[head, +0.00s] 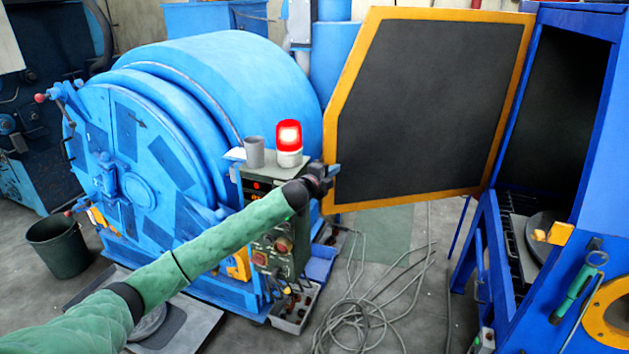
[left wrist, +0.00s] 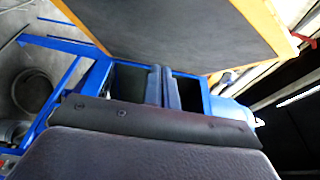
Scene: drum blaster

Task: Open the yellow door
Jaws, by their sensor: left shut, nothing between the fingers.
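The yellow door (head: 430,105) is a dark panel in a yellow frame. It stands swung wide open, out to the left of the blue cabinet (head: 604,170), whose dark inside shows. My left gripper (head: 334,172) is at the lower part of the door's free left edge, shut and empty. I cannot tell whether it touches the frame. In the left wrist view the two closed fingers (left wrist: 163,70) sit side by side below the door's dark panel (left wrist: 180,30). My right gripper is not in view.
A large blue drum machine (head: 215,85) fills the left. A control box (head: 270,215) with a lit red lamp (head: 288,140) stands under my left arm. Loose cables (head: 370,310) lie on the floor below the door. A dark bucket (head: 58,246) stands far left.

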